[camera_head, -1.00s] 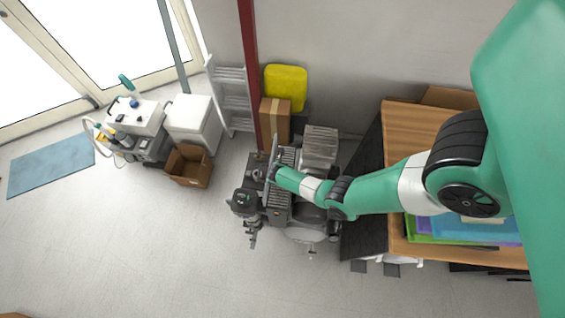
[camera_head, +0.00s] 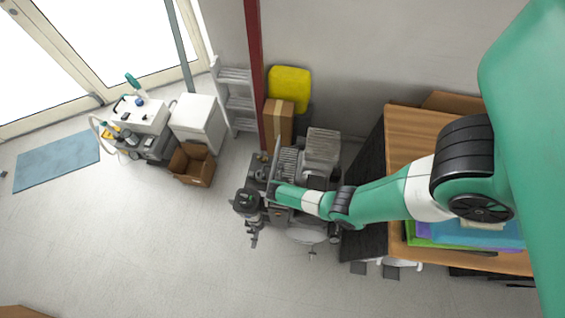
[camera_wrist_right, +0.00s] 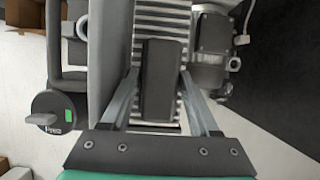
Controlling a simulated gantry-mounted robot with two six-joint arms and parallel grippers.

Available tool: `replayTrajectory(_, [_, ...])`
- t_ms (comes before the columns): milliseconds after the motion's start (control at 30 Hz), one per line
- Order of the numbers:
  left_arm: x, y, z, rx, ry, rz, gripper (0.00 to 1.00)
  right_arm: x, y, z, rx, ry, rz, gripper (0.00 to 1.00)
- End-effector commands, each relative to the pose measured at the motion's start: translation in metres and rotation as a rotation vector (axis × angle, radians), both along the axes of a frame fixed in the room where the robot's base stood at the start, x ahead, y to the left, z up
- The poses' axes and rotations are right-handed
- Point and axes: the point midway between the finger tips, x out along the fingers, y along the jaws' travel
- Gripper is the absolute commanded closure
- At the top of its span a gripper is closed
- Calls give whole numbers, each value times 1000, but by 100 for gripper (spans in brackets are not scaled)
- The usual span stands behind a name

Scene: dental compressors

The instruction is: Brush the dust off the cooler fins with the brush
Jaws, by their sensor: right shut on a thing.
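The compressor (camera_head: 310,235) stands on the floor at the picture's middle in the head view. Its ribbed cooler fins (camera_head: 289,162) show just beyond the end of my right arm. In the right wrist view the pale fins (camera_wrist_right: 160,20) run up the middle. My right gripper (camera_wrist_right: 159,84) is shut on the dark block of the brush (camera_wrist_right: 160,65), which lies in front of the fins. The brush hides whether it touches them, and its bristles are not visible. Dust cannot be made out. My left gripper is not in view.
A motor (camera_wrist_right: 212,35) sits right of the fins, and a grey panel (camera_wrist_right: 111,40) and a dial with a green mark (camera_wrist_right: 58,115) sit left. A red post (camera_head: 255,80) and a cardboard box (camera_head: 279,122) stand behind. A table (camera_head: 408,125) is at right.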

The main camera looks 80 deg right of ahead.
Motion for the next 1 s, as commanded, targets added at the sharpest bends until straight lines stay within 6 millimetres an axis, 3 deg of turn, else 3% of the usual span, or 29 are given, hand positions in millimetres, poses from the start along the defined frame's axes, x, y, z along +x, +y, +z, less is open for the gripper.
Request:
replayTrajectory(300, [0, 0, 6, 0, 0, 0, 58, -1, 30, 0, 2, 2, 2, 83])
replayTrajectory(567, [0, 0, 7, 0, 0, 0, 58, -1, 35, 0, 2, 2, 1, 83])
replayTrajectory(800, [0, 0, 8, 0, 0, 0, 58, 0, 59, -1, 2, 2, 5, 83])
replayTrajectory(1000, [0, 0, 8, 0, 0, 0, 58, -1, 67, -2, 2, 2, 0, 83])
